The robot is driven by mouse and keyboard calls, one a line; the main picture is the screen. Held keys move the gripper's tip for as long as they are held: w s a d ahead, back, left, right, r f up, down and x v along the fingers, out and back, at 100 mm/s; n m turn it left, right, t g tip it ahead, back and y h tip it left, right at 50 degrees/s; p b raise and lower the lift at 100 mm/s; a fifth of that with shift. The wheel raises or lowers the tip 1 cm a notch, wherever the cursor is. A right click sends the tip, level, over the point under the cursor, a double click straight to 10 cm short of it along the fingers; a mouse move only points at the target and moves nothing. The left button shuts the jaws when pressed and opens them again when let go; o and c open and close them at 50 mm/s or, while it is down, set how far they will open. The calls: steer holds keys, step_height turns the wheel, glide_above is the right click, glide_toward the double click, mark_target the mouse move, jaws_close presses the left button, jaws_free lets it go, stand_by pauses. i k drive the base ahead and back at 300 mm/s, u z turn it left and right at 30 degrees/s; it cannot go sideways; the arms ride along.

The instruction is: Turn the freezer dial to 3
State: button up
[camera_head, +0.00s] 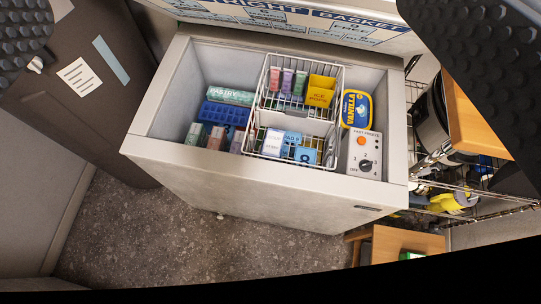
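The freezer dial (366,166) is a small dark knob on a pale control box (362,152) inside the right end of an open chest freezer (250,187). An orange round light or button (361,141) sits above it under small lettering. The dial's markings and pointer are too small to read surely. My gripper (235,35) shows as two dark studded finger pads, cut off at the top left and top right corners. They are wide apart with nothing between them. The gripper is well away from the dial and does not touch it.
A wire basket (258,110) with cartons fills the freezer's middle. A yellow and blue vanilla tub (356,108) sits just behind the control box. A blue tray (222,114) lies left. A wire shelf (480,205) stands right, a dark cabinet (95,90) left. Floor in front is clear.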

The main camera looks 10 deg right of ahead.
mark_target(365, 166)
steer(key=z, duration=0.9)
steer(key=k, duration=1)
steer(key=u, duration=0.5)
steer(key=i, duration=1.35)
steer(key=z, duration=0.8)
